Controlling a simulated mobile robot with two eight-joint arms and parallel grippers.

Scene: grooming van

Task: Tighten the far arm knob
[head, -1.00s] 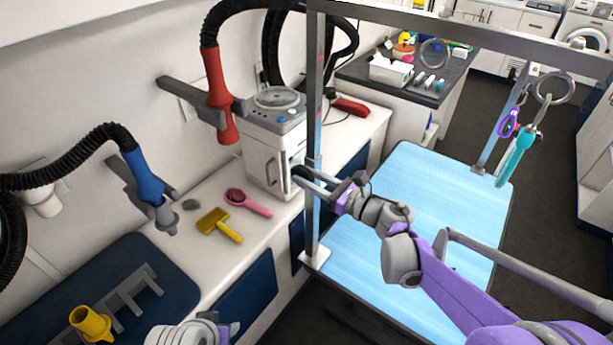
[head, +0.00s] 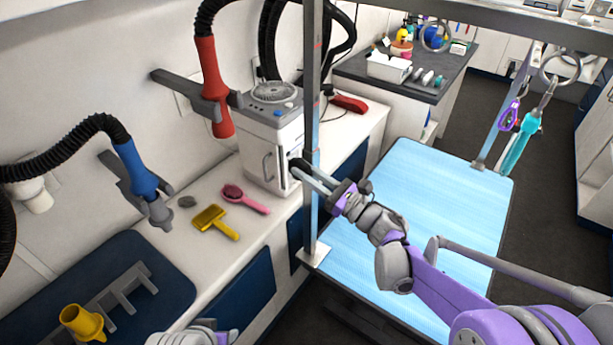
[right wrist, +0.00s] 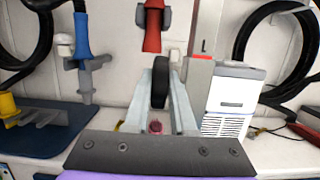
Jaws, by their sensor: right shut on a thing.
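A dark round knob (head: 296,166) sits beside the upright metal post (head: 313,120) of the grooming arm. My right gripper (head: 306,172) is shut on this knob, with its fingers reaching past the post. In the right wrist view, the black knob (right wrist: 160,84) shows edge-on between the two grey fingers (right wrist: 161,98). The knob's threaded part and its seat on the post are hidden. My left gripper (head: 200,335) is only partly in view at the bottom edge, and its fingers cannot be made out.
The blue grooming table (head: 410,200) lies right of the post under the overhead bar (head: 450,28). Hanging loops and a teal tool (head: 520,140) are on the right.

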